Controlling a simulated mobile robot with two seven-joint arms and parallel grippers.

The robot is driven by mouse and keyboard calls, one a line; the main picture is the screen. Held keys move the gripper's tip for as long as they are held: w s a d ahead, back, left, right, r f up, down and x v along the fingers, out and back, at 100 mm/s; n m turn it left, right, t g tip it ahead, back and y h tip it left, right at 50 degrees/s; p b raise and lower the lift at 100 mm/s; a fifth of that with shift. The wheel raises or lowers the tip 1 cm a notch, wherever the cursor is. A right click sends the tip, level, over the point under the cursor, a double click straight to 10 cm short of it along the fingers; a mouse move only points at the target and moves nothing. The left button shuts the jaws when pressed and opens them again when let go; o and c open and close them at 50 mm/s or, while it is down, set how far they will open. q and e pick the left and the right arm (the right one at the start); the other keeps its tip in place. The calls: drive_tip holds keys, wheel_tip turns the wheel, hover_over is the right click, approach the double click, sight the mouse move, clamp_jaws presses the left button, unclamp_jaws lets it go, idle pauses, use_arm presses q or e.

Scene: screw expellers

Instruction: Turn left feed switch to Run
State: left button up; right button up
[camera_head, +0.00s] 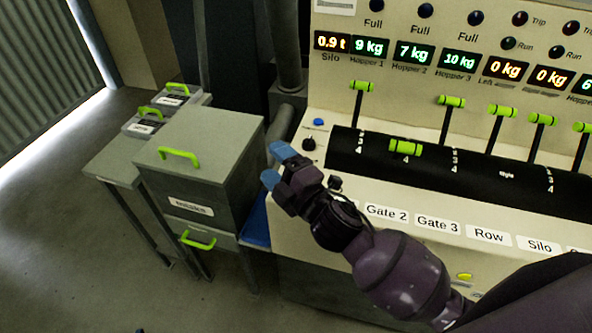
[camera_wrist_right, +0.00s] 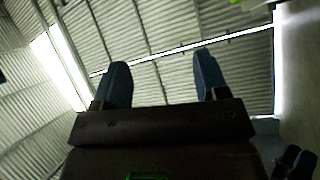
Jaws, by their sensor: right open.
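The cream control panel (camera_head: 322,96) carries displays, lamps, levers and knobs. A small black knob (camera_head: 309,144) sits at its left end under a blue button, and another small black knob (camera_head: 335,183) shows beside my right wrist. I cannot read their labels or tell whether either is the left feed switch. My right gripper (camera_head: 276,165) is open and empty just left of the black knobs, blue fingertips pointing left. Its two fingers also show in the right wrist view (camera_wrist_right: 163,85), apart, with only wall and ceiling beyond.
Several green-handled levers (camera_head: 362,86) stand along the black curved cover (camera_head: 470,180). The "Left" display (camera_head: 503,68) reads 0 kg, near Trip and Run lamps. A grey cabinet (camera_head: 203,140) with green handles stands left of the gripper. The floor (camera_head: 70,230) at left is clear.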

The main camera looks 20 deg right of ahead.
drive_tip(key=s+a+r+n+g+y+p, duration=0.1)
drive_tip(key=a+n+g+y, duration=0.55)
drive_tip(key=n, duration=0.65)
drive_tip(key=s+a+r+n+g+y, duration=0.15)
drive_tip(key=a+n+g+y, duration=0.25)
drive_tip(key=a+n+g, duration=0.7)
drive_tip(key=w+d+f+n+g+h, duration=0.2)
drive_tip(key=d+f+n+h, duration=0.5)
drive_tip(key=n, duration=0.5)
drive_tip(key=w+d+r+n+t+h+p, duration=0.1)
drive_tip(key=w+d+n+h, duration=0.2)
drive_tip(key=w+d+h, duration=0.45)
drive_tip(key=w+d+r+n+t+h, duration=0.15)
drive_tip(key=d+h, duration=0.25)
drive_tip(key=d, duration=0.6)
use_arm(q)
drive_tip(key=shift+s+a+r+p, duration=0.1)
drive_tip(key=shift+s+r+p, duration=0.3)
drive_tip(key=shift+r, duration=0.2)
drive_tip(key=shift+s+r+p, duration=0.25)
drive_tip(key=shift+r+p, duration=0.15)
drive_tip(key=shift+r, duration=0.2)
use_arm(e)
drive_tip(key=shift+g, duration=0.4)
wheel_tip(320, 180, down, 12)
drive_tip(key=shift+w+a+r, duration=0.15)
drive_tip(key=shift+r, duration=0.1)
drive_tip(key=shift+c, duration=0.3)
